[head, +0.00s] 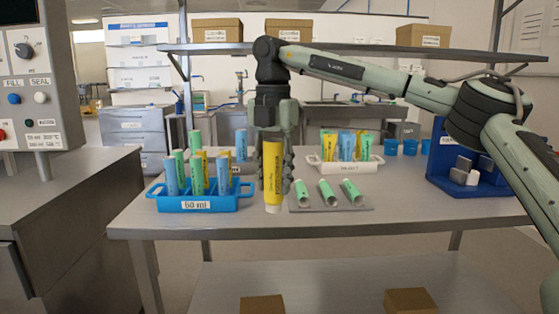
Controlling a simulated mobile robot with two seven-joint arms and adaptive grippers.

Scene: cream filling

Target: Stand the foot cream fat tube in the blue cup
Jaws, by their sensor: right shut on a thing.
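My right gripper (275,165) points down and is shut on a yellow tube (272,177). The tube hangs upright with its white cap end down, in front of the table's near edge region. Its print is too small to read, so I cannot tell from the label whether it is foot cream. My left gripper is out of view.
A blue rack (200,203) marked 50 ml holds several tubes at left. Green tubes (327,192) lie on a grey mat (360,207) right of the held tube. A white rack (345,166) with tubes stands behind. A blue stand (440,165) is at right.

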